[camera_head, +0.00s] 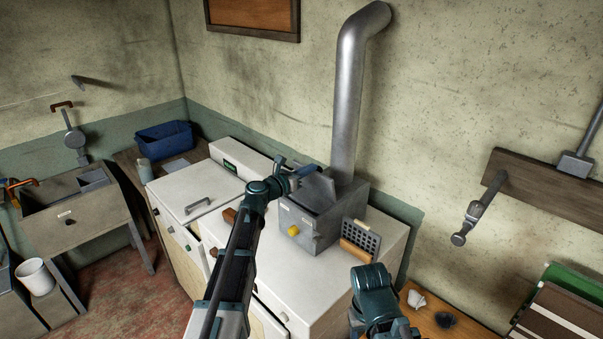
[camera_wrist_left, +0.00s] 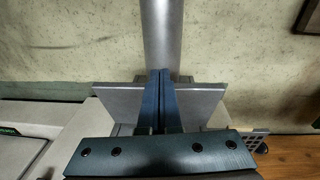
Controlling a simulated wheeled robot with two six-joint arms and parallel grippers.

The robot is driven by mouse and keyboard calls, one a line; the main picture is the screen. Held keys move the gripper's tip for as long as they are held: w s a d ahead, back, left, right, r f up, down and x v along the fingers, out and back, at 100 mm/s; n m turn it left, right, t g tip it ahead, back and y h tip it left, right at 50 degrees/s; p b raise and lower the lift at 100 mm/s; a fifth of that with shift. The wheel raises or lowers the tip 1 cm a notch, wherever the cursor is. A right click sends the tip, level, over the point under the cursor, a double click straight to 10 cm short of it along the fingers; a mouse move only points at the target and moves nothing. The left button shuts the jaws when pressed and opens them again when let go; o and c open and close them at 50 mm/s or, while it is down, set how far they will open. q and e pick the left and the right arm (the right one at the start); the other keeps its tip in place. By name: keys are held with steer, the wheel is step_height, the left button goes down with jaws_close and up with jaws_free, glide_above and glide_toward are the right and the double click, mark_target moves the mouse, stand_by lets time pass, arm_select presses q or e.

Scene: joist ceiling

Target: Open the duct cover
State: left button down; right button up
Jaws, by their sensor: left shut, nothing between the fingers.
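The grey metal duct box (camera_head: 322,228) sits on the white cabinet top, with a yellow knob (camera_head: 293,231) on its front. A round metal duct (camera_head: 349,95) rises behind it. The flat grey cover (camera_head: 315,192) stands tilted up over the box's open-looking top; it also shows in the left wrist view (camera_wrist_left: 200,103). My left gripper (camera_head: 308,170) is at the cover's upper edge. In the left wrist view its fingers (camera_wrist_left: 160,78) are shut and empty, in front of the cover; contact is unclear. My right arm shows at the bottom, its fingers out of view.
A perforated grey piece with a wooden handle (camera_head: 355,250) stands right of the box. The white cabinet top (camera_head: 270,262) is clear in front. A wooden board with small items (camera_head: 447,320) lies at lower right. A blue bin (camera_head: 165,138) is back left.

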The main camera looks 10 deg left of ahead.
arm_select(q)
steer(key=w, duration=0.1)
steer(key=d+r+p, duration=0.1)
steer(key=w, duration=0.1)
steer(key=shift+w+d+r+p, duration=0.25)
steer(key=shift+w+d+p, duration=0.05)
steer(key=shift+w, duration=0.05)
steer(key=w+d+g+p, duration=0.1)
steer(key=p, duration=0.1)
steer(key=w+g+y+p, duration=0.1)
steer(key=p, duration=0.2)
steer(key=shift+w+d+r+y, duration=0.15)
steer(key=shift+w+d+y, duration=0.1)
steer(key=shift+d+y, duration=0.1)
steer(key=shift+w+d+f+g+y+p, duration=0.3)
steer(key=shift+w+f+g+p, duration=0.2)
steer(key=shift+g+p, duration=0.15)
steer(key=shift+s, duration=0.15)
glide_toward(321, 169)
steer(key=shift+s+a+f+p, duration=0.25)
steer(key=shift+a+f+p, duration=0.05)
steer(key=c, duration=1.5)
jaws_free()
steer(key=shift+s+a, duration=0.4)
steer(key=shift+s, duration=0.2)
steer(key=shift+c, duration=0.2)
